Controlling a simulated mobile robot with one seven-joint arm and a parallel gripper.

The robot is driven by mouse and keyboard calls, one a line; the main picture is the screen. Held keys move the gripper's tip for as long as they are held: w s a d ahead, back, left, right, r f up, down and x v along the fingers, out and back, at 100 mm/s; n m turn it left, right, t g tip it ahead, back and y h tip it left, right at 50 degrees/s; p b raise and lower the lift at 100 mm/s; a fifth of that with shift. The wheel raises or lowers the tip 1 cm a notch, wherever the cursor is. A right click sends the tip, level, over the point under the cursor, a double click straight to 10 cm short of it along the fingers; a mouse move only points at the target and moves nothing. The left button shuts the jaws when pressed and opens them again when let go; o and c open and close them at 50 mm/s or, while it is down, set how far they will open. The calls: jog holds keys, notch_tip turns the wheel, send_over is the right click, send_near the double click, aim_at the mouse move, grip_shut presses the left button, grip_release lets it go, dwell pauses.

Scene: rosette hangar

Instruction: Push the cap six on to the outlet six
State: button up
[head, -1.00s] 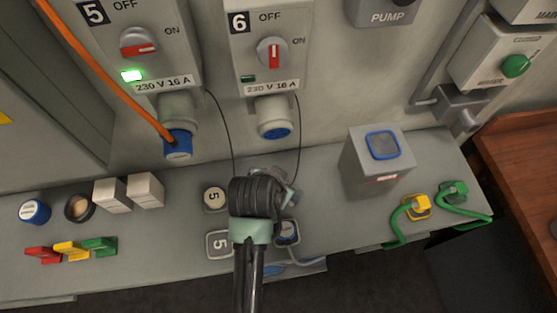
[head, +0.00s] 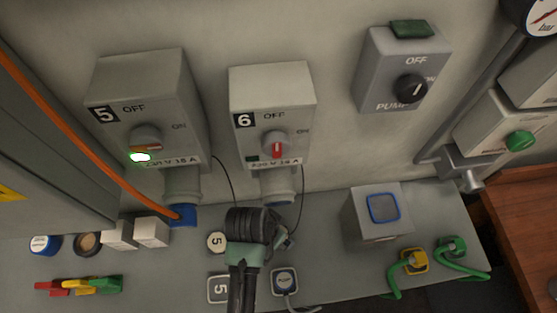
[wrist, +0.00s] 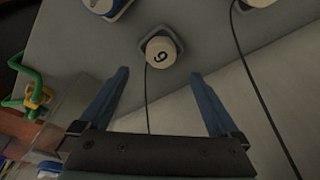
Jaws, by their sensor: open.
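The cap six (wrist: 161,51) is a round, cream-white cap with a black numeral, on a small dark base on the grey bench, with a thin black cord. In the wrist view it lies just beyond and between the fingertips of my gripper (wrist: 160,73), which is open and empty. In the head view my gripper (head: 283,238) is over the bench and hides the cap. The outlet six (head: 278,187) is the grey socket under the switch box marked 6 (head: 270,110), above and behind my gripper. Its opening faces down and is mostly hidden.
Cap 5 (head: 217,242) lies left of my gripper. An orange cable runs to the blue plug (head: 183,214) in outlet 5. A grey box (head: 376,215) stands right. Thin cords hang beside outlet six.

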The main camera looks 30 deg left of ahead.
jog(key=shift+x, duration=0.85)
jog(key=shift+f, duration=0.1)
jog(key=shift+s+p+x, duration=0.2)
jog(key=shift+p+x, duration=0.35)
jog(key=shift+x, duration=1.95)
jog(key=c, duration=1.4)
jog(key=shift+o, duration=0.2)
jog(key=shift+s, duration=0.1)
